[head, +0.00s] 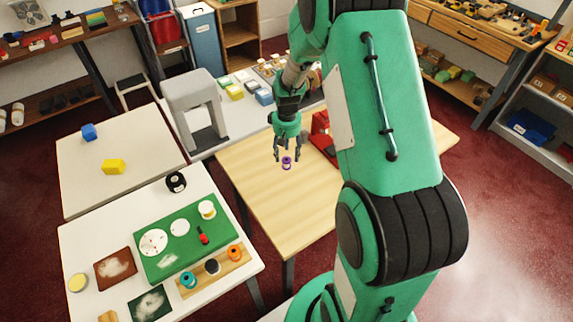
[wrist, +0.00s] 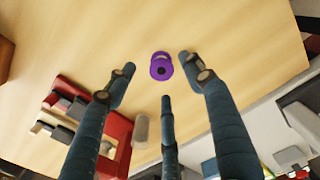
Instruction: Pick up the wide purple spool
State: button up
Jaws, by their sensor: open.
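The purple spool (head: 287,162) stands on the light wooden table (head: 262,197), near the middle of the head view. In the wrist view the purple spool (wrist: 161,67) lies just beyond my fingertips, with bare wood around it. My gripper (head: 287,152) is open and empty, pointing down above the spool. In the wrist view my gripper (wrist: 157,78) shows its fingers spread, with the spool between and slightly past the tips. A gap seems to lie between the fingers and the spool; I cannot tell its height exactly.
A red device (head: 322,135) stands on the same table, partly behind my arm; it also shows in the wrist view (wrist: 117,130). A white table at left holds a green mat (head: 160,263) and several other spools. A grey arch-shaped machine (head: 193,92) stands behind.

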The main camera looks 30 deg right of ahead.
aim_at(287, 160)
jog(key=shift+f, duration=0.1)
jog(key=shift+w+f+b, duration=0.2)
jog(key=shift+f+b, duration=0.65)
jog(key=shift+f, duration=1.75)
jog(key=shift+c, duration=0.3)
jog(key=c, duration=1)
